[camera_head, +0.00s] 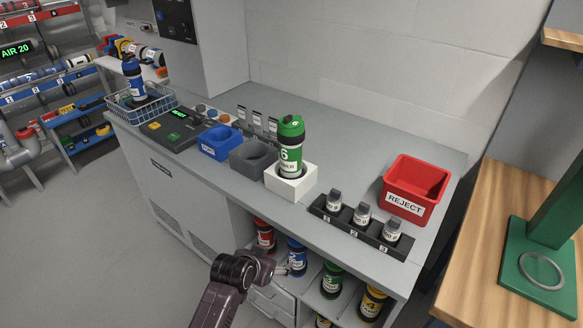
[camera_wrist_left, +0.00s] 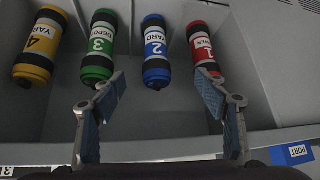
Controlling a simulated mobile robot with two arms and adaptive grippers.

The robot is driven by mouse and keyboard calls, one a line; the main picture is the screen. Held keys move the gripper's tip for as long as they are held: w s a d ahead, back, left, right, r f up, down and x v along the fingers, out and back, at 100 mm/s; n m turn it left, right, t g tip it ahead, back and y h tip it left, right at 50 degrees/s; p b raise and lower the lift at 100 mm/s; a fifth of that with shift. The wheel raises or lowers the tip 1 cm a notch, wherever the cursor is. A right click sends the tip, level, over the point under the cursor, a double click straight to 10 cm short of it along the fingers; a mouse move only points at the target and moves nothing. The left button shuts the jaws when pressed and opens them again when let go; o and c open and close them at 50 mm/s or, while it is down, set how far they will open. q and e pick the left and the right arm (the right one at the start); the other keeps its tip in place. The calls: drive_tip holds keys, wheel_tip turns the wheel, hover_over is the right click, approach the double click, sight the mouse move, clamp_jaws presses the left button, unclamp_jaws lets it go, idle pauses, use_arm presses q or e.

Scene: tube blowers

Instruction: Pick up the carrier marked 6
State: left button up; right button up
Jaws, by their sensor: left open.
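The carrier marked 6 (camera_head: 291,147) is a green-and-black canister with a green 6 on a white label. It stands upright in a white square holder (camera_head: 291,187) on the grey counter. It does not show in the left wrist view. My left gripper (camera_head: 280,267) is in front of the counter, below and apart from the carrier, near the lower shelf. In the left wrist view its two fingers (camera_wrist_left: 160,98) are spread with nothing between them. My right gripper is not in view.
Under the counter stand red carrier 1 (camera_wrist_left: 203,50), blue carrier 2 (camera_wrist_left: 155,50), green carrier 3 (camera_wrist_left: 99,47) and yellow carrier 4 (camera_wrist_left: 41,47). A grey bin (camera_head: 252,158), a blue bin (camera_head: 219,143), a black rack of small bottles (camera_head: 357,229) and a red REJECT bin (camera_head: 414,190) flank the holder.

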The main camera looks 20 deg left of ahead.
sight(288, 152)
use_arm(q)
drive_tip(key=w+a+r+t, duration=0.15)
drive_tip(key=w+r, duration=0.25)
drive_tip(key=r, duration=1)
drive_tip(key=w+r+t, duration=0.1)
drive_tip(key=w+r, duration=0.2)
drive_tip(key=w, duration=0.1)
drive_tip(key=w+r+t, duration=0.1)
drive_tip(key=w+r, duration=0.3)
drive_tip(key=w, duration=0.1)
drive_tip(key=w+r+t, duration=0.2)
drive_tip(key=w+r, duration=0.2)
drive_tip(key=shift+w+r+h, duration=0.1)
drive_tip(key=shift+w+h, duration=0.2)
drive_tip(key=shift+w, duration=0.05)
drive_tip(key=shift+f+p+x, duration=0.2)
drive_tip(key=shift+p+x, duration=0.35)
drive_tip(key=shift+x, duration=2.6)
drive_tip(key=shift+a, duration=0.15)
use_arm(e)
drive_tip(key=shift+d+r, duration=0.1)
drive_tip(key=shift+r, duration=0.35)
use_arm(q)
drive_tip(key=shift+s, duration=0.1)
drive_tip(key=shift+c, duration=0.2)
drive_tip(key=shift+r, duration=0.1)
clamp_jaws()
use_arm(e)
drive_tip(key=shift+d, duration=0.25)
